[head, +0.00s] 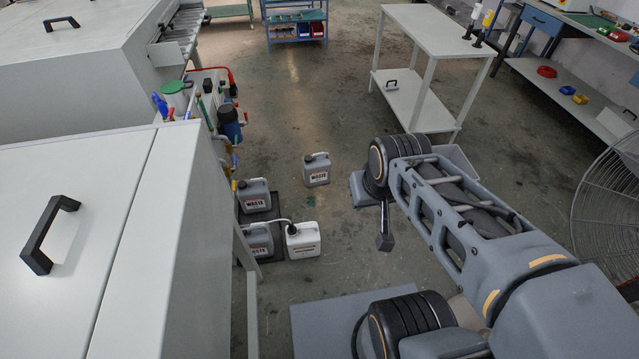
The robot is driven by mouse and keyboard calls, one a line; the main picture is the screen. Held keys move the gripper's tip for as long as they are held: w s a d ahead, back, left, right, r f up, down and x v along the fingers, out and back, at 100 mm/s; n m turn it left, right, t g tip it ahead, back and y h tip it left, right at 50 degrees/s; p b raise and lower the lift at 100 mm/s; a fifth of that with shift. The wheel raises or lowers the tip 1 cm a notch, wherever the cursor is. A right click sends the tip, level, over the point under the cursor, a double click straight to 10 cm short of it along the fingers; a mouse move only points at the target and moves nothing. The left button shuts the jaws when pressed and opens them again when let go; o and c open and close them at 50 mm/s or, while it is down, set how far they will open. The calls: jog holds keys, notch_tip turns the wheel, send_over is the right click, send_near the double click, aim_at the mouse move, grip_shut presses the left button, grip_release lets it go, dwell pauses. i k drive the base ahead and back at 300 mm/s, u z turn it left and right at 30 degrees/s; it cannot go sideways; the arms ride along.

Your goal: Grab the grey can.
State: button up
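A grey can (316,170) with a "WASTE" label and a top handle stands upright by itself on the floor, in the middle of the head view. Two more grey cans with the same kind of label stand to its lower left beside the machine: one farther back (254,196) and one nearer (258,241). The end of my arm is to the right of the lone can and apart from it. A dark part that looks like my gripper (385,240) hangs there. Its fingers cannot be made out clearly, and I see nothing held in it.
White machine housings (70,210) fill the left. A white table (440,32) stands at the upper right, and a fan (610,205) at right. Floor around the lone can is clear.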

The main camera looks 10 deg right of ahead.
aim_at(318, 173)
jog(key=u, duration=0.6)
jog(key=k, duration=0.15)
jog(key=z, duration=1.25)
jog(key=i, duration=3.05)
jog(key=u, duration=3.65)
